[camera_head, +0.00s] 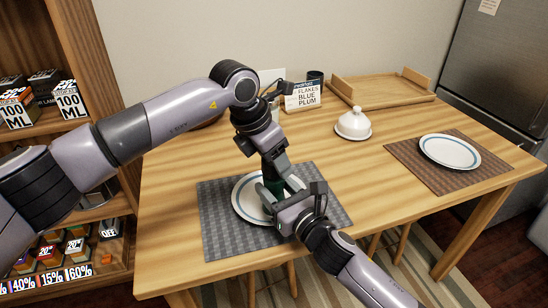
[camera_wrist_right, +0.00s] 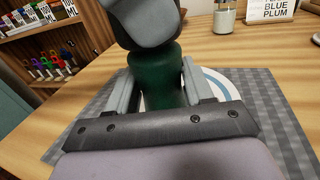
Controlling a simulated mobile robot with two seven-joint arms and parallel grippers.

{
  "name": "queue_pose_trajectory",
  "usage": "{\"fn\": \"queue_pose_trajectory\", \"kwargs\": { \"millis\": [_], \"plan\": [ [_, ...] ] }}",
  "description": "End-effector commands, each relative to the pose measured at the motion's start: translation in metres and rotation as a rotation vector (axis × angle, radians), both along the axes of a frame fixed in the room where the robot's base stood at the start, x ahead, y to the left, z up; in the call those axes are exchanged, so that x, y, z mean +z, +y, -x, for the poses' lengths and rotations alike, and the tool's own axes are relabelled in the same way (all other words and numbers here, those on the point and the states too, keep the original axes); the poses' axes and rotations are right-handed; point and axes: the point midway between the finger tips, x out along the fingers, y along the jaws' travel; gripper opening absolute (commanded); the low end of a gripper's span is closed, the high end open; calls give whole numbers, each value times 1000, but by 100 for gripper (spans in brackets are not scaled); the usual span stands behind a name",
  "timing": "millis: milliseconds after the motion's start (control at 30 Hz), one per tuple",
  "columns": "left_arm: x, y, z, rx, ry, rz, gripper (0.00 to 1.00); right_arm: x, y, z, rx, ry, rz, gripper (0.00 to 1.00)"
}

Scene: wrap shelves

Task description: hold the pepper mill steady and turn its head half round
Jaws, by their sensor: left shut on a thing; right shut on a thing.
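The pepper mill (camera_wrist_right: 163,76) is dark green and stands upright over the white plate with a blue ring (camera_head: 242,205). In the head view only a small dark part of it (camera_head: 275,187) shows between my grippers. My right gripper (camera_head: 272,200) is shut on its body from the front right, one finger on each side. My left gripper (camera_head: 275,168) comes down from above and is shut at the mill's top. The left gripper also fills the top of the right wrist view (camera_wrist_right: 145,22) and hides the mill's head.
The plate lies on a grey placemat (camera_head: 222,240). A white domed cover (camera_head: 353,124), a wooden tray (camera_head: 382,92) and a sign card (camera_head: 303,96) stand farther back. A second plate (camera_head: 450,152) lies at right. A glass shaker (camera_wrist_right: 224,18) stands behind the mill. Shelves (camera_head: 90,205) are at left.

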Motion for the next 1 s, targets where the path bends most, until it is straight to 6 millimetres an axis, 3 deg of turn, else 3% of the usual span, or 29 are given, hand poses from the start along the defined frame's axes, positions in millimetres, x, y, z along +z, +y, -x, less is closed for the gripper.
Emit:
{"fn": "queue_pose_trajectory", "kwargs": {
  "millis": [500, 533, 600, 1000],
  "plan": [
    [2, -1, 0, -24, -5, 4, 24, -1, 2, 1, 4, 1, 1, 15],
    [2, -1, 0, -25, -4, 5, 64, -1, 2, 1, 4, 1, 1, 15],
    [1, -1, 0, -25, -4, 5, 79, -1, 2, 1, 4, 1, 1, 15],
    [10, 3, 1, -22, -3, 3, 79, -1, 1, 1, 1, 2, 0, 15]
  ]
}}
